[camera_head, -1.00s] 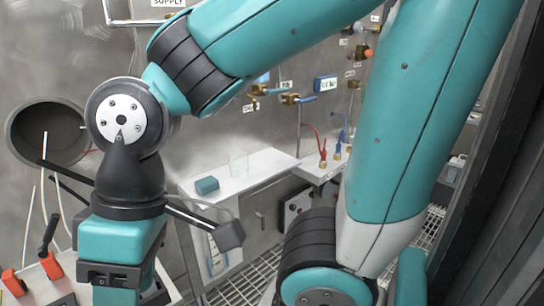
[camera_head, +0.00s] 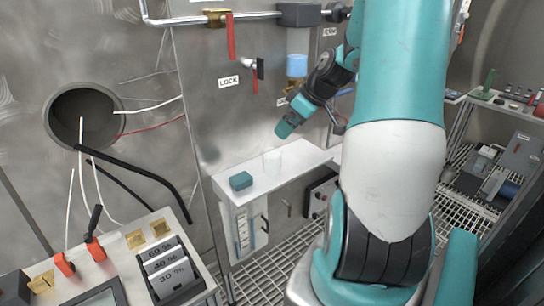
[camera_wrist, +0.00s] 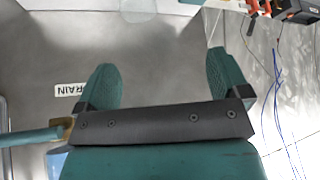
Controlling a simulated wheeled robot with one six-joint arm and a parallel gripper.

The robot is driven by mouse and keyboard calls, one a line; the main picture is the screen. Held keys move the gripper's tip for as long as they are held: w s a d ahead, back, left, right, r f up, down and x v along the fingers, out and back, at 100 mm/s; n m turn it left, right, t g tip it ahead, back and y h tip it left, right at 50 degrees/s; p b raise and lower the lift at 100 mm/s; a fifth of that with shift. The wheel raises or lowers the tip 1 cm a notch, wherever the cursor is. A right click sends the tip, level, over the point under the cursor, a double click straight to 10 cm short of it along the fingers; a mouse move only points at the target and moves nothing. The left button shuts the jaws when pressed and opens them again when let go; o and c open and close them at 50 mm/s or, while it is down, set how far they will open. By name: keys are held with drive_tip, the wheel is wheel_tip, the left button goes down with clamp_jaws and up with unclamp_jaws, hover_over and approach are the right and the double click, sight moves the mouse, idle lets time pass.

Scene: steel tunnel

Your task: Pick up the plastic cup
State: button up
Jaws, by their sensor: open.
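In the wrist view, a pale see-through round shape at the top edge looks like the cup (camera_wrist: 138,9), partly cut off by the frame. My gripper (camera_head: 283,129) is above the cup and a little to its right in the head view, apart from it. In the wrist view my gripper (camera_wrist: 162,60) has its two teal fingers spread wide with nothing between them.
A steel wall with a red-handled valve (camera_head: 231,36) and pipes rises behind. A control panel with a card holder (camera_head: 170,272) is at lower left. Grating floor (camera_head: 262,272) lies below.

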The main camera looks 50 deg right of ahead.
drive_tip(key=s+d, duration=0.1)
drive_tip(key=d, duration=0.1)
drive_tip(key=p, duration=0.3)
approach(272, 162)
drive_tip(key=shift+h, duration=0.3)
drive_tip(key=w+f, duration=0.2)
drive_tip(key=w+d+f, duration=0.1)
drive_tip(key=w+f, duration=0.1)
drive_tip(key=shift+w+d+f, duration=0.1)
drive_tip(key=shift+d+f, duration=0.05)
drive_tip(key=shift+d+p+x, duration=0.2)
drive_tip(key=shift+p+x, duration=1)
drive_tip(key=shift+x, duration=1.45)
drive_tip(key=shift+w, duration=0.1)
drive_tip(key=c, duration=1)
